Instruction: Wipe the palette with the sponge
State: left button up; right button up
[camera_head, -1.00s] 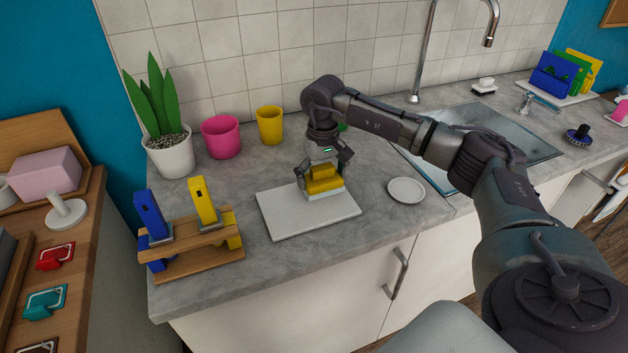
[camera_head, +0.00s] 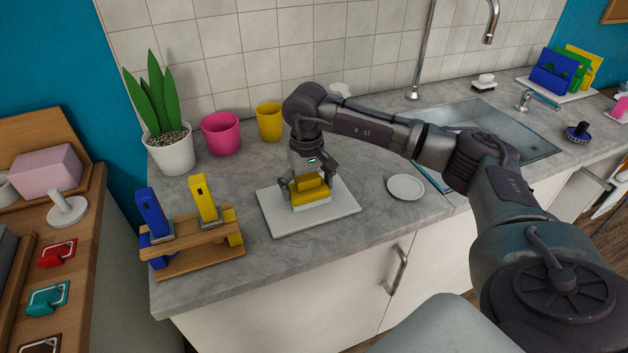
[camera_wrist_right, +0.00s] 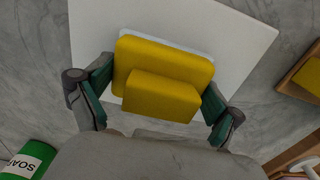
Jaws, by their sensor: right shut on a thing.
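The palette (camera_head: 336,218) is a flat white board on the grey counter in the head view. It also fills the upper middle of the right wrist view (camera_wrist_right: 215,30). The yellow sponge (camera_head: 312,197) has a white underside and a raised yellow grip block. My right gripper (camera_head: 309,186) is shut on the sponge's raised block, with a finger at each side, as the right wrist view (camera_wrist_right: 160,97) shows. The sponge is over the palette's left and middle part and appears to rest on it. My left gripper is not in view.
A wooden rack (camera_head: 195,250) with blue and yellow tools stands left of the palette. A potted plant (camera_head: 169,152), pink cup (camera_head: 221,134) and yellow cup (camera_head: 269,123) stand behind. A small white plate (camera_head: 405,187) lies right, before the sink (camera_head: 500,135). A green soap bottle (camera_wrist_right: 27,160) shows in the wrist view.

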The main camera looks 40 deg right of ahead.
jog(key=shift+s+a, duration=0.1)
jog(key=shift+a, duration=0.2)
jog(key=shift+r+p, duration=1.95)
jog(key=shift+r, duration=1.55)
jog(key=s+a+f+n, duration=0.1)
jog(key=s+a+n, duration=0.1)
jog(key=s+a, duration=1.1)
jog(key=shift+s+a+n, duration=0.15)
jog(key=shift+s+n, duration=0.15)
jog(key=shift+s, duration=0.7)
